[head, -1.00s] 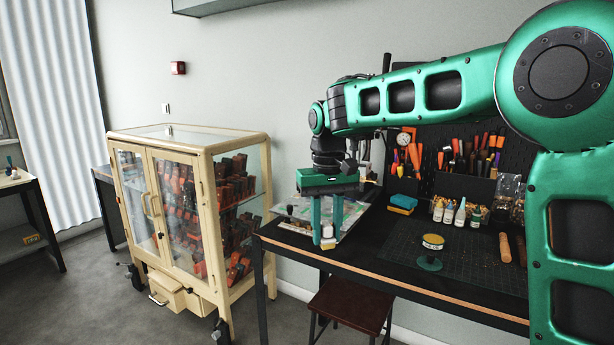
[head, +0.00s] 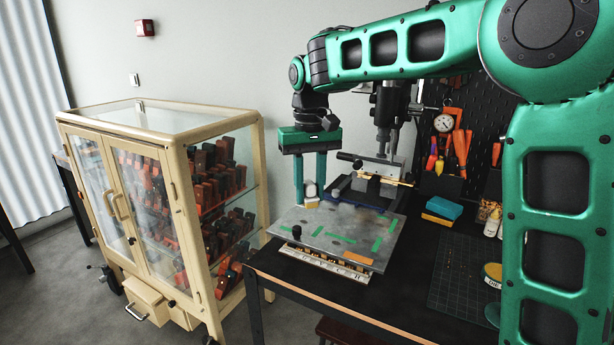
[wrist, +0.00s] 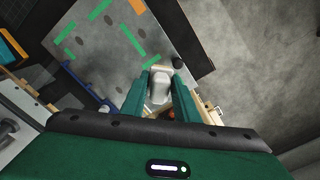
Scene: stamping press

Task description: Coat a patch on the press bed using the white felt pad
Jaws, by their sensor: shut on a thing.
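My gripper (head: 310,198) is shut on the white felt pad (head: 311,189), which has a pale yellowish lower part. The pad also shows between the green fingers in the wrist view (wrist: 159,86). The press bed (head: 318,222) is a grey plate with green tape marks and an orange patch at its near right corner. My gripper is upright near the plate's back left edge. I cannot tell whether the pad touches the plate. In the wrist view the bed (wrist: 103,58) lies beyond the fingertips, with the pad near its edge.
A black knob (head: 297,232) stands on the bed's left side. The press column (head: 390,115) and a metal vise-like block (head: 378,172) stand behind. A glass cabinet (head: 165,132) is at left. A blue-and-yellow sponge (head: 443,209) and a cutting mat (head: 455,275) lie at right.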

